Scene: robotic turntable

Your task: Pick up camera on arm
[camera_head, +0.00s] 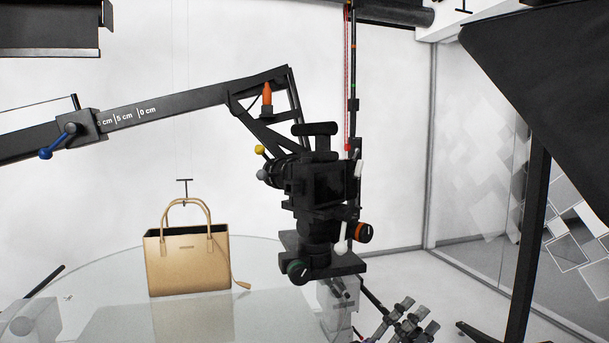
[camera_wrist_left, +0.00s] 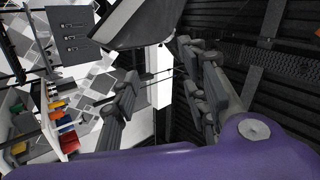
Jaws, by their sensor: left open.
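The black camera (camera_head: 322,183) hangs at the end of a long black arm (camera_head: 185,98) in the head view, above the right part of the glass turntable. It has a top handle, and coloured knobs sit on the mount around it. My left gripper (camera_head: 408,318) is low at the bottom edge, below and to the right of the camera and apart from it. Its grey fingers also show in the left wrist view (camera_wrist_left: 158,80), spread apart with nothing between them. I cannot make out the camera for certain in the wrist view. My right gripper is not in view.
A tan handbag (camera_head: 188,262) stands on the round glass turntable (camera_head: 110,275) left of the camera. A vertical pole with a red line stands just behind the camera. A large black panel (camera_head: 555,90) on a stand is at the right.

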